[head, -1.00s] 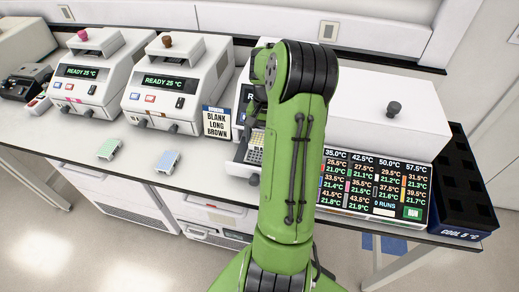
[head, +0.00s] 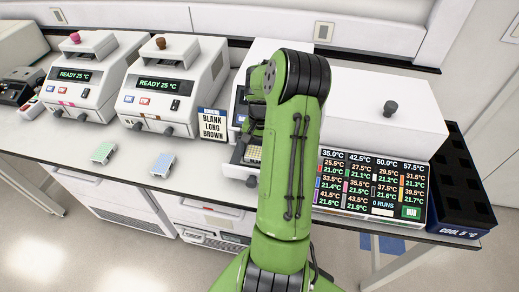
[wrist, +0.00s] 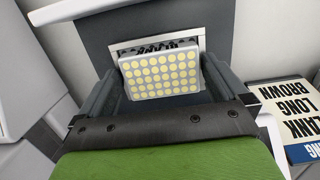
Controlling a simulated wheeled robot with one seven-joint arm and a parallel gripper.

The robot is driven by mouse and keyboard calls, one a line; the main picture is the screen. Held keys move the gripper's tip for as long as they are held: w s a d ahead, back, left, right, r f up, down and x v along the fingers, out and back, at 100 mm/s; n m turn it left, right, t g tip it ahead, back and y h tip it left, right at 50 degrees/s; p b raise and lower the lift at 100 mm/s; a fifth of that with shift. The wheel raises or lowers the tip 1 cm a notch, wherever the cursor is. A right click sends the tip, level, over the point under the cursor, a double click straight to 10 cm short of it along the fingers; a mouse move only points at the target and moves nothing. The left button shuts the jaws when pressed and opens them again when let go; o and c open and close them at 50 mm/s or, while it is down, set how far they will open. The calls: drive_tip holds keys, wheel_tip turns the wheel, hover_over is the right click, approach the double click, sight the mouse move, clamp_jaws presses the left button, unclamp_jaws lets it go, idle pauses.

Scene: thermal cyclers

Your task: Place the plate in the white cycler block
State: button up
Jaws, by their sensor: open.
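A pale plate (wrist: 160,73) with rows of yellow wells lies between the fingers of my gripper (wrist: 163,85) in the wrist view. The fingers are open, one on each side of it. Behind the plate's far edge shows a strip of a block with dark wells (wrist: 155,45). I cannot tell whether the plate is fully seated. In the head view the plate (head: 253,154) shows at the open white drawer (head: 238,168) of the machine behind my arm. My green arm hides most of that machine and part of my gripper.
Two white cyclers reading READY 25 °C stand left, one with a pink knob (head: 75,38), one with a brown knob (head: 160,43). A green plate (head: 104,153) and a blue plate (head: 163,165) lie near the bench edge. A label card (head: 213,124), temperature screen (head: 372,185) and black rack (head: 460,190) are nearby.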

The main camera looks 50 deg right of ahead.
sight(260, 149)
wheel_tip(260, 149, up, 12)
drive_tip(key=d+p, duration=0.1)
drive_tip(key=p, duration=0.1)
drive_tip(key=w+a+r+n+t+h, duration=0.1)
drive_tip(key=a+r+n, duration=0.2)
drive_tip(key=a+r, duration=0.3)
drive_tip(key=w+a+r+n+h, duration=0.2)
drive_tip(key=a+r+n, duration=0.1)
drive_tip(key=a, duration=0.6)
drive_tip(key=s+a+n+t+y, duration=0.1)
drive_tip(key=s+a+n+t, duration=0.1)
drive_tip(key=s+a, duration=0.3)
drive_tip(key=s+a+r+n+t, duration=0.1)
drive_tip(key=s+a+n+t, duration=0.2)
drive_tip(key=a, duration=0.8)
drive_tip(key=s+n, duration=0.2)
drive_tip(key=s, duration=0.1)
drive_tip(key=shift+s+a+y, duration=0.3)
drive_tip(key=shift+a+y, duration=0.1)
drive_tip(key=shift+s+d, duration=0.1)
